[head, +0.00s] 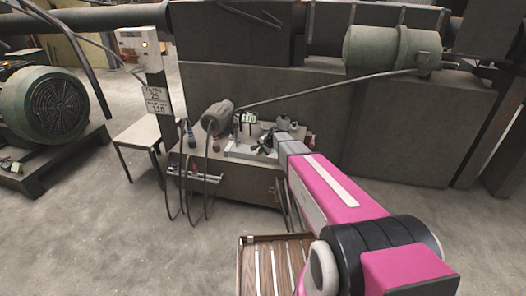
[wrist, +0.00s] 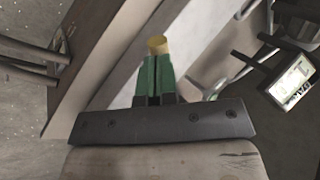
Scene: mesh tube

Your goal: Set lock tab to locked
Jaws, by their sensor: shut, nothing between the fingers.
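My gripper (wrist: 155,60) shows in the wrist view as two green fingers shut together, with nothing held between them. A small brass-coloured round piece (wrist: 157,44) shows right at the fingertips; I cannot tell if they touch it. I cannot make out for sure which part is the lock tab or how it is set. In the head view my pink arm reaches to the workbench (head: 228,188), and the dark gripper end (head: 267,141) is over the light fixture plate (head: 243,153) on it. A black-framed panel with a lit display (wrist: 292,82) is at the right in the wrist view.
A grey motor-like cylinder (head: 217,117) and hanging cables stand at the bench's left. A control box (head: 140,45) on a post and a small white table (head: 138,135) are further left.

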